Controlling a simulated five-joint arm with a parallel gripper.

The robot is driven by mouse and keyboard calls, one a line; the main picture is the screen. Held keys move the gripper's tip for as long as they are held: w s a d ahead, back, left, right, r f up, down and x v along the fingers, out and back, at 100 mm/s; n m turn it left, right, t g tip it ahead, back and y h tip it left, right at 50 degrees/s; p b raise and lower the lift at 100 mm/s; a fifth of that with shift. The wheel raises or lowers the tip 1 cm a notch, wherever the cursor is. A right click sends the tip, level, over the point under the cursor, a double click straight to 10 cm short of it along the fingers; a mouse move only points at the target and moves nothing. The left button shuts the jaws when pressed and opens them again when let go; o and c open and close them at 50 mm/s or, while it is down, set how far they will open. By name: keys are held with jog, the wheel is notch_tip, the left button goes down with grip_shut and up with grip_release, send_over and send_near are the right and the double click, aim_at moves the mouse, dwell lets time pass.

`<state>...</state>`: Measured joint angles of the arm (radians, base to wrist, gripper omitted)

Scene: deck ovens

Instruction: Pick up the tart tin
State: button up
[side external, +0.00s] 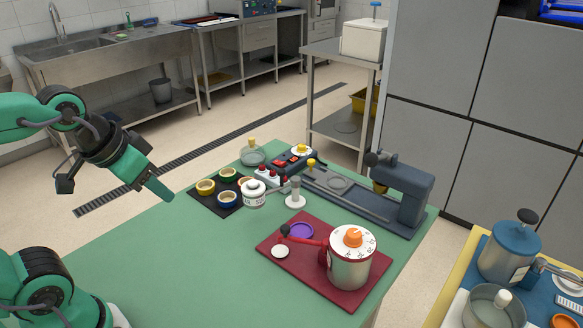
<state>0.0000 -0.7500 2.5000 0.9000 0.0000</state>
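No thing here is plainly marked as the tart tin. Several small round cups with coloured rims, one a yellow-rimmed cup (205,187) and one a blue-rimmed cup (227,199), sit on a dark mat (197,200) on the green table. A shallow purple round dish (299,231) lies on the red board; I cannot tell which of these is the tin. My gripper (160,190) hangs in the air left of the dark mat, pointing down and right. Its green fingers look apart from everything, and their gap is not discernible.
On the red board (345,298) stands a metal pot (350,265) with an orange knob. A white lidded jar (253,194) and a white-based post (295,196) stand mid-table. A dark machine (405,190) is at the right. The table's (190,265) left front is clear.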

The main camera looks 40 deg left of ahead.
jog(key=o, duration=0.8)
jog(key=shift+o, duration=0.2)
jog(key=w+a+f+g, duration=0.1)
jog(key=w+a+g, duration=0.15)
jog(key=w, duration=0.55)
jog(key=w+a+f+g, duration=0.1)
jog(key=w+a+f, duration=0.15)
jog(key=w, duration=0.45)
jog(key=shift+w+a+f+n+g, duration=0.15)
jog(key=shift+w+a+f+g, duration=0.2)
jog(key=shift+w+a+f, duration=1.65)
jog(key=shift+w+a+f+n+g, duration=0.3)
jog(key=shift+w+a+f, duration=0.85)
jog(key=shift+f, duration=1.8)
jog(key=shift+w+a+f+n+g, duration=0.1)
jog(key=shift+w+a+f+g, duration=0.3)
jog(key=shift+w+a+f, duration=1.3)
jog(key=shift+w+d+f, duration=0.1)
jog(key=shift+d+f, duration=0.35)
jog(key=shift+f, duration=0.4)
